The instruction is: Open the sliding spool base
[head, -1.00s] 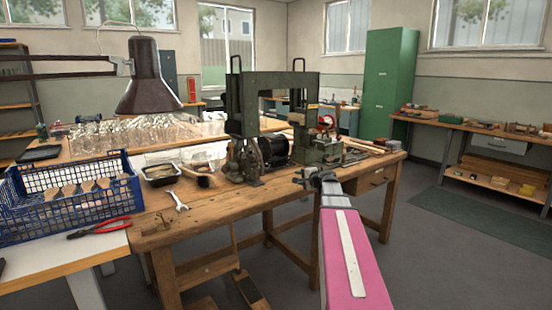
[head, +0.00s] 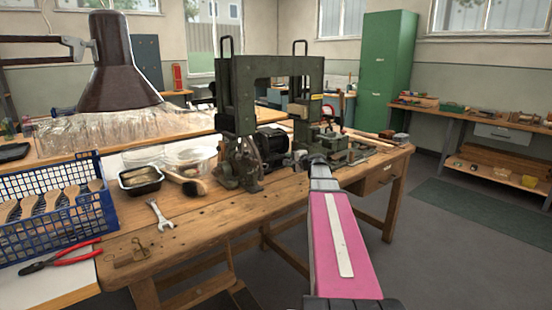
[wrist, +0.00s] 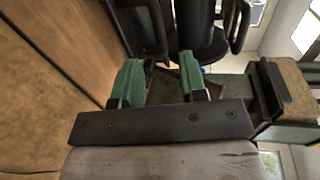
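The dark green tufting machine (head: 235,105) stands on the wooden workbench, with two uprights and a bridge across the top. A low green metal base (head: 345,150) sits at its right foot; I cannot tell for certain that this is the sliding spool base. My gripper (head: 303,158) is at the machine's front, left of that base, its fingertips small and partly hidden in the head view. In the wrist view my gripper (wrist: 160,75) has its two green-padded fingers apart. A brownish-green part shows beyond and between them; I cannot tell whether they touch it.
The workbench (head: 205,225) has bare wood at its front left. A wrench (head: 160,215), a black tray (head: 140,180), a brush (head: 185,183) and a blue crate (head: 55,215) lie left of the machine. A dark lamp (head: 118,65) hangs at the left.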

